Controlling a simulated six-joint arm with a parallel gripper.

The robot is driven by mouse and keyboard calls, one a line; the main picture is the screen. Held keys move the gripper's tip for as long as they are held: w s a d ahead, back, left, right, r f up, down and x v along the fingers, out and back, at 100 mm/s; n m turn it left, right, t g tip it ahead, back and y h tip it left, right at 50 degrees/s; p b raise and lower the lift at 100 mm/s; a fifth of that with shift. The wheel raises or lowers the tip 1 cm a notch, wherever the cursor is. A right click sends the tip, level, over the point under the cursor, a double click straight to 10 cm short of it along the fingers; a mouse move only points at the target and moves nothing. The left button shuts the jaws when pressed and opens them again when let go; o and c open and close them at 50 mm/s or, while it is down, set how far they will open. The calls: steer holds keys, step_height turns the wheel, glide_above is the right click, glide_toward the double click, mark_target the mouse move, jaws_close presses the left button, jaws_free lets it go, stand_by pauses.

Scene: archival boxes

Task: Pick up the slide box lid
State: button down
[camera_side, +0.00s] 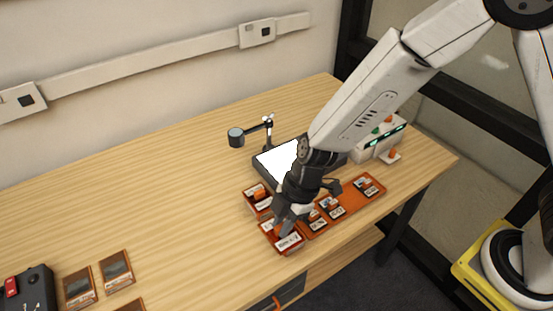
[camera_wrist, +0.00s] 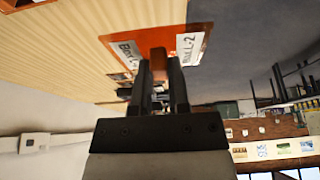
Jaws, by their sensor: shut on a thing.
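The slide box lid is orange with white labels, one reading "L-2", at the top middle of the wrist view (camera_wrist: 157,38). A reddish-brown knob (camera_wrist: 158,60) stands up from it. My gripper (camera_wrist: 160,72) is shut on this knob, one dark finger on each side. In the side view my gripper (camera_side: 284,226) points down at an orange labelled box (camera_side: 289,244) near the table's front edge. The gripper partly hides its top. I cannot tell whether the lid is lifted clear of the box.
Another orange box (camera_side: 256,205) stands just behind. An orange tray (camera_side: 374,198) with several labelled pieces lies to the right. A lit white panel (camera_side: 276,160), a magnifier on an arm (camera_side: 236,137) and a pale device with green lights (camera_side: 378,141) stand behind. The table's left middle is clear.

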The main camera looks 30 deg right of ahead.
mark_target(289, 241)
steer(key=shift+s+d+r, duration=0.35)
steer(key=shift+s+d, duration=0.05)
steer(key=shift+s, duration=0.3)
steer(key=shift+s+d+r, duration=0.35)
steer(key=shift+s, duration=0.3)
steer(key=w+d+f, duration=0.2)
steer(key=w+f, duration=0.1)
steer(key=w, duration=0.3)
steer(key=shift+w+d, duration=0.35)
steer(key=shift+d, duration=0.05)
steer(key=shift+f, duration=0.2)
steer(key=shift+f, duration=1.4)
steer(key=shift+f, duration=0.1)
steer(key=shift+f, duration=0.6)
